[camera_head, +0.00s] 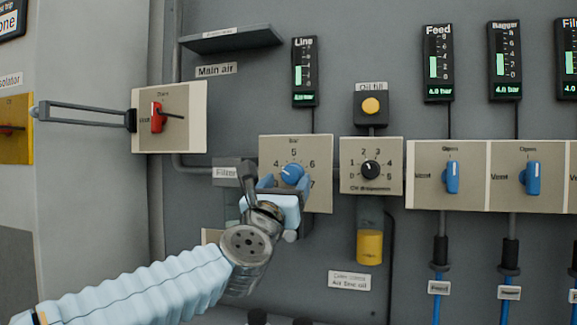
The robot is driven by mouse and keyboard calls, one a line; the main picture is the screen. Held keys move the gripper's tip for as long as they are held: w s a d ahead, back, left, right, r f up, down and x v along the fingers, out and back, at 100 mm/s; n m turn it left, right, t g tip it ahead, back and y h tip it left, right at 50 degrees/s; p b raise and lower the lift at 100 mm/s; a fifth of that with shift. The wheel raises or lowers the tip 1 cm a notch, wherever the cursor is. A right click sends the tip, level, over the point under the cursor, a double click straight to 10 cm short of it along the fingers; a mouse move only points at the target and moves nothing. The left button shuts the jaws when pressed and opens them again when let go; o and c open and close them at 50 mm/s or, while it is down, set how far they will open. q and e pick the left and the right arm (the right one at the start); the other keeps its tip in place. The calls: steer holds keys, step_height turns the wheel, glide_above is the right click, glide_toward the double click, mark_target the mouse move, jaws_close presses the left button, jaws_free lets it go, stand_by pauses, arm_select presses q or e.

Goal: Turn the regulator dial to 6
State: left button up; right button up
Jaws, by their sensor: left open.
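The regulator dial (292,173) is a blue round knob on a beige plate (322,195) labelled Bar, below the Line gauge. The numbers 4, 5, 6 and 7 show around it; the lower left of the scale is hidden by my gripper. A pale mark on the knob seems to face left, near the 4, but it is too small to read exactly. My left gripper (285,183) is open at the dial, its blue fingertips on either side of the knob's lower part. I cannot tell whether they touch it. My right gripper is not in view.
The Line gauge (305,72) has a green bar and an unclear reading. A black oil dial (370,169) is close on the right, under a yellow button (371,105). A red valve handle (157,118) is at upper left. Blue valve handles (452,177) are farther right.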

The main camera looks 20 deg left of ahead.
arm_select(q)
steer(key=shift+x, duration=0.85)
steer(key=shift+c, duration=0.3)
steer(key=c, duration=1)
steer(key=shift+f+m, duration=0.1)
steer(key=shift+m, duration=0.3)
